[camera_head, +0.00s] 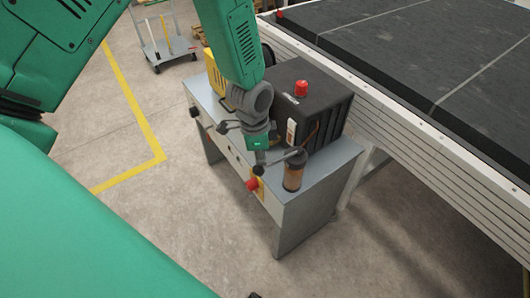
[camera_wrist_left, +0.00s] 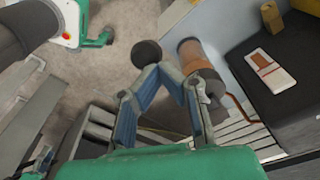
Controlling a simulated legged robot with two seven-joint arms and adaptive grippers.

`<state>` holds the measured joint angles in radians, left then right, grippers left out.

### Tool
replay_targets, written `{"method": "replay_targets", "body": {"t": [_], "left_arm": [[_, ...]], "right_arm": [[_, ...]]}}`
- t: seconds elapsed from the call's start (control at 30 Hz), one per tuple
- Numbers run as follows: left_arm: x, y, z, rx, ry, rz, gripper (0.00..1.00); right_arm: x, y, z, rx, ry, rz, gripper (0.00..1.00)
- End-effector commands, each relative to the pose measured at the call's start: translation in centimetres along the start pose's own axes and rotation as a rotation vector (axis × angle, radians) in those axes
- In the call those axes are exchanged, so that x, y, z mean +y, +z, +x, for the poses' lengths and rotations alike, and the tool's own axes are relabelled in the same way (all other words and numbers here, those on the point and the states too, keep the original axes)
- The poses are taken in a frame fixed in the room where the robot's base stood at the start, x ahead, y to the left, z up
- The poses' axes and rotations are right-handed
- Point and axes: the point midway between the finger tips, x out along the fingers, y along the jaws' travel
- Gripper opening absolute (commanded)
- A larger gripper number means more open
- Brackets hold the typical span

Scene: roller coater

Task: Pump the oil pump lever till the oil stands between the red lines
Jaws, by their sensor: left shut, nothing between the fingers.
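The oil pump's cylinder (camera_head: 293,178) stands upright at the table's near right corner, with brownish oil inside. In the left wrist view the cylinder (camera_wrist_left: 200,62) is right of my fingers. A dark fitting (camera_head: 297,158) sits at its top, and a grey rod runs left from it toward my gripper. My left gripper (camera_head: 259,165) points down just left of the cylinder. In the left wrist view its fingertips (camera_wrist_left: 163,70) are together and empty, beside a round black knob (camera_wrist_left: 147,51), apparently the lever's end. Contact is unclear. The red lines and oil level cannot be made out.
A black tank (camera_head: 322,108) with a red cap stands on the grey table (camera_head: 318,193). A red button (camera_head: 252,184) is on the table's front. A long conveyor (camera_head: 430,50) runs along the right. Open concrete floor lies in front and to the left.

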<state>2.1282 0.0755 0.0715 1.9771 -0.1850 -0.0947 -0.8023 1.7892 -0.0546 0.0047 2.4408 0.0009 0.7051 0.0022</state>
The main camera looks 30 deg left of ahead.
Motion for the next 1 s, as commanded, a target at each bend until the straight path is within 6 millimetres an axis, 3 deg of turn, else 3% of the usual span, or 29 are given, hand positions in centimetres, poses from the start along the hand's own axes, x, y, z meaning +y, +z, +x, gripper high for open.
{"method": "replay_targets", "body": {"t": [0.27, 0.67, 1.0], "left_arm": [[0.0, 2.8, -1.5, 0.0, 0.001, -0.003, 0.0], [-0.1, 2.8, -2.0, 0.001, 0.0, -0.001, 0.0], [-0.2, 2.9, -8.7, 0.004, -0.003, -0.001, 0.0]], "right_arm": [[0.0, -0.1, -2.0, 0.001, 0.0, 0.0, 0.4], [0.0, 0.2, -1.9, 0.002, 0.0, 0.0, 0.4], [0.0, 0.2, -1.9, 0.003, 0.0, 0.0, 0.4]]}}
